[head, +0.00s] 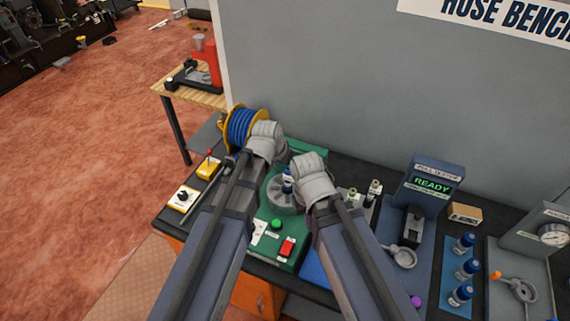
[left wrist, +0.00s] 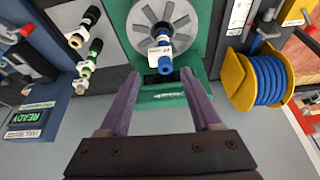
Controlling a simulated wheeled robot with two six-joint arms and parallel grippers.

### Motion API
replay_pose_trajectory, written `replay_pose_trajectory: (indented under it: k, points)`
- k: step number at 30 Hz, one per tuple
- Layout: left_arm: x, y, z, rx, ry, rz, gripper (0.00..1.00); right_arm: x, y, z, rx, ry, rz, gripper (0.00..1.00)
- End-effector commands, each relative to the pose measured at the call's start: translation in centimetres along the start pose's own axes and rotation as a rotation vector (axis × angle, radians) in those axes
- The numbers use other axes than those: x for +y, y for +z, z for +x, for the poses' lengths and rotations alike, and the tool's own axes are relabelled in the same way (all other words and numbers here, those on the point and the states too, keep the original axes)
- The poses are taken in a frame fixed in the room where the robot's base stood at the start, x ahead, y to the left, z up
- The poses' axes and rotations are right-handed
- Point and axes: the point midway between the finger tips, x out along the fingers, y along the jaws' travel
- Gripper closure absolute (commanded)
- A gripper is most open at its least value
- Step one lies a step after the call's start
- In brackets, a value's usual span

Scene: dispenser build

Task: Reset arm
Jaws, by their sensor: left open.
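My left gripper (head: 272,146) hangs over the bench near the blue hose reel in the head view, its fingers mostly hidden by my wrist. In the left wrist view its two purple fingers (left wrist: 161,76) are apart with nothing held between them. Beyond them is a green machine (left wrist: 172,99) with a grey slotted disc (left wrist: 145,17).
A yellow reel of blue hose (head: 240,127) stands at the bench's back left, beside my left wrist. A display reading READY (head: 433,184) and several blue bottles (head: 467,268) are at right. A grey wall (head: 330,80) rises behind the bench.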

Motion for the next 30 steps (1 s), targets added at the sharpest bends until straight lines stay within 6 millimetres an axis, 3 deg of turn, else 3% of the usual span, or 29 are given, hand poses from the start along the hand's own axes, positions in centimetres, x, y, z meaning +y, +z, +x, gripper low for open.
replay_pose_trajectory:
  k: [17,20,23,30]
  points:
    - [0.0,0.0,0.0,0.0,0.0,0.0,0.35,0.0,0.0,0.0,0.0,0.0,0.0,1.0]
    - [0.2,0.9,0.6,-0.013,0.0,-0.002,0.35,-0.1,-0.1,0.8,0.0,0.0,-0.001,1.0]
    - [1.1,4.1,2.2,-0.065,-0.004,-0.01,0.35,-0.3,-0.2,3.1,0.0,0.001,-0.002,1.0]
    - [3.5,15.3,6.1,-0.28,-0.046,-0.057,0.35,-0.9,-0.6,9.9,0.001,0.002,-0.007,1.0]
